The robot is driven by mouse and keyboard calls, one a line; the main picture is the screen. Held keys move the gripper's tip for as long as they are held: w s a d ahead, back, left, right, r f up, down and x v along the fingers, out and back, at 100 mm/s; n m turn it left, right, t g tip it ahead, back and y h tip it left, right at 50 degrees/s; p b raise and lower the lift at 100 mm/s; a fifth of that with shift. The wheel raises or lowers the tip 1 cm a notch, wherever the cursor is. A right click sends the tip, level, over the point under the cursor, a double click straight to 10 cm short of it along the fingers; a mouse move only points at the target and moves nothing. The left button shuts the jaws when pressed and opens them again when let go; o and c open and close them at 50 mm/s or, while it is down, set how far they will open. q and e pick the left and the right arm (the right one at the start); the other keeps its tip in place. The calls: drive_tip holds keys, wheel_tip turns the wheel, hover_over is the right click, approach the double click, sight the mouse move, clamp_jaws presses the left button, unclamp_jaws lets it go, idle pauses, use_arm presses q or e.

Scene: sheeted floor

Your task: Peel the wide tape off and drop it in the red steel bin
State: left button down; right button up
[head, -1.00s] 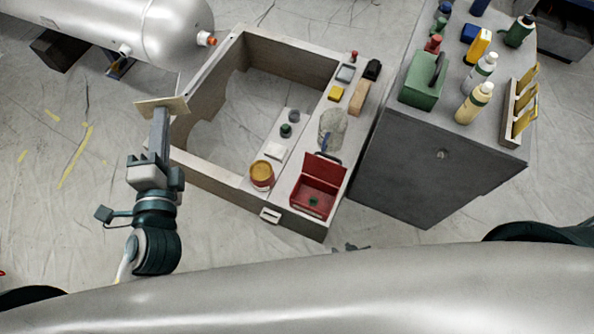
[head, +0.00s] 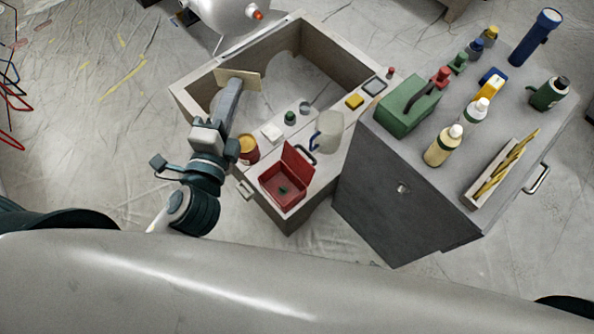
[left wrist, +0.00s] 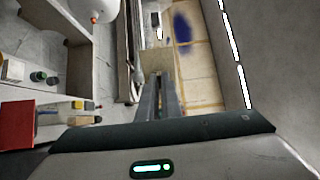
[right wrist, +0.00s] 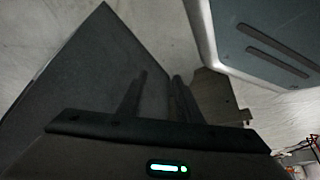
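My left gripper (head: 234,88) holds a flat tan piece (head: 240,79), which looks like the wide tape, at its fingertips. In the head view the piece appears across the far-left part of the open-topped grey box. In the left wrist view the fingers (left wrist: 161,95) are close together with the tan piece (left wrist: 158,62) at their tips. A small open red box (head: 268,186) with a raised lid sits on the box's near ledge; I cannot tell whether it is the red steel bin. My right gripper (right wrist: 160,90) shows only in its own wrist view, fingers apart and empty.
The grey box (head: 345,62) has a ledge holding a yellow-topped red can (head: 248,151) and a clear jug (head: 329,132). A dark cabinet (head: 385,195) at right carries bottles, a green case (head: 408,106) and a tray. Sheeted floor lies open at left.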

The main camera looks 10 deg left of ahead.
use_arm(q)
drive_tip(key=shift+d, duration=0.25)
use_arm(e)
drive_tip(key=shift+a+r, duration=0.1)
drive_tip(key=shift+a, duration=0.1)
drive_tip(key=shift+w, duration=0.1)
drive_tip(key=o, duration=0.3)
drive_tip(key=shift+d, duration=0.3)
use_arm(q)
drive_tip(key=w+d+f+m+g+h+p, duration=0.1)
drive_tip(key=w+f+g, duration=0.15)
drive_tip(key=f, duration=0.55)
drive_tip(key=w+d+f+g+p, duration=0.1)
drive_tip(key=w+d+f+g, duration=0.15)
drive_tip(key=f, duration=0.45)
drive_tip(key=w+f+m+g+h, duration=0.1)
drive_tip(key=w+f+g, duration=0.15)
drive_tip(key=f, duration=0.55)
drive_tip(key=s+d+f+m+g+y+p, duration=0.2)
drive_tip(key=f+m+g, duration=0.6)
drive_tip(key=f, duration=0.9)
drive_tip(key=shift+s+d+g+p, duration=0.2)
drive_tip(key=shift+s+g+p, duration=0.4)
drive_tip(key=shift+g, duration=0.65)
use_arm(e)
drive_tip(key=s, duration=0.4)
drive_tip(key=shift+s+a+r, duration=0.1)
drive_tip(key=shift+a, duration=0.1)
